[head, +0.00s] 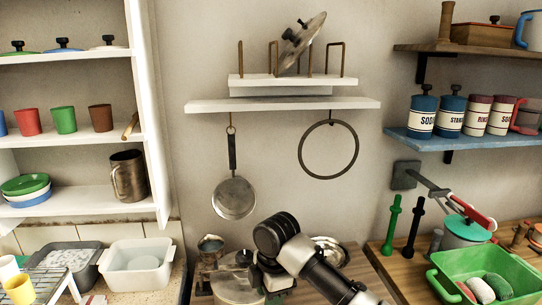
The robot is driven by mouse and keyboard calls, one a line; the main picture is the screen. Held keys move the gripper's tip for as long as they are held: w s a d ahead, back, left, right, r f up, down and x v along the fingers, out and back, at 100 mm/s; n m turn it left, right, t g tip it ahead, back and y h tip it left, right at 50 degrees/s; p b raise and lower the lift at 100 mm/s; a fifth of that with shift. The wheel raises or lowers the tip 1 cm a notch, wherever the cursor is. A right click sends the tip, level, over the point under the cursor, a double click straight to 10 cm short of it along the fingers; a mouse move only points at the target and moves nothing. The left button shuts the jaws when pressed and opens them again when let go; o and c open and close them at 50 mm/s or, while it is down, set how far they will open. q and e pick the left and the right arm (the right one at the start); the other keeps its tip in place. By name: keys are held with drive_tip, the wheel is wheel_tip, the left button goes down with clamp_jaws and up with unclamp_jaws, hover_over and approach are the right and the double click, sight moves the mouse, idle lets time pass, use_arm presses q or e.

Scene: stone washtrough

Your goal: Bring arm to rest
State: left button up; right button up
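One arm of mine reaches in from the bottom, right of centre, so I take it as my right arm. Its dark round joint and pale link stand in front of the counter. My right gripper (274,284) seems to be the dark part below that joint, beside a metal pot (236,286) with a lid. Its fingers cannot be made out, so I cannot tell whether it is open or holds anything. Whether it touches the pot is also unclear. My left gripper is not in view.
A metal jug (210,250) and a shiny bowl (332,250) stand close around my arm. A pan (234,197) and a ring (328,150) hang above. A white basin (137,265) is at left, a green tub (485,277) at right. Wall shelf (283,104) overhead.

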drive_tip(key=s+d+f+m+t+y, duration=0.1)
drive_tip(key=s+d+f+m+y, duration=0.25)
drive_tip(key=s+f+m, duration=0.75)
drive_tip(key=s+d+f+m+t+h, duration=0.1)
drive_tip(key=s+d+m+h, duration=0.1)
drive_tip(key=s+d+m, duration=0.55)
drive_tip(key=s+d+f+m+t+h, duration=0.2)
drive_tip(key=s+d, duration=0.8)
drive_tip(key=s, duration=0.3)
wheel_tip(320, 180, down, 27)
drive_tip(key=s+g, duration=0.2)
drive_tip(key=s+d+f, duration=0.3)
drive_tip(key=s+f, duration=1.1)
drive_tip(key=s, duration=0.1)
drive_tip(key=shift+s+f+g+b, duration=0.3)
drive_tip(key=shift+f+g, duration=0.05)
drive_tip(key=shift+g, duration=0.05)
